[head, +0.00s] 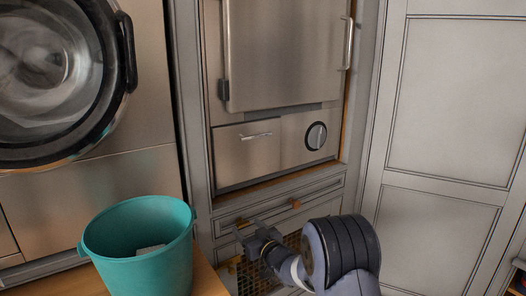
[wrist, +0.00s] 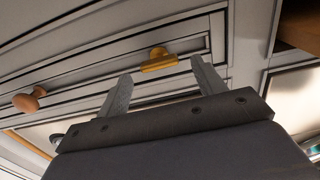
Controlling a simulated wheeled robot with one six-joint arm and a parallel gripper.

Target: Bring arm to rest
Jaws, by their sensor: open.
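My gripper (wrist: 157,88) shows in the wrist view with its two fingers spread apart and nothing between them. Beyond the fingertips is a drawer front with a yellow pull (wrist: 158,60), which appears between the fingers in the picture; I see no contact. In the head view my gripper (head: 246,234) is at the lower middle, in front of the low cabinet drawer (head: 325,188). My dark arm reaches up to it from the bottom edge and hides part of the cabinet front.
A teal bucket (head: 172,273) with something pale inside stands on a wooden surface (head: 207,281) left of my gripper. A front-loading machine (head: 152,110) is at the left. A steel appliance (head: 285,60) is above the drawer. A grey panelled door (head: 440,130) is at the right.

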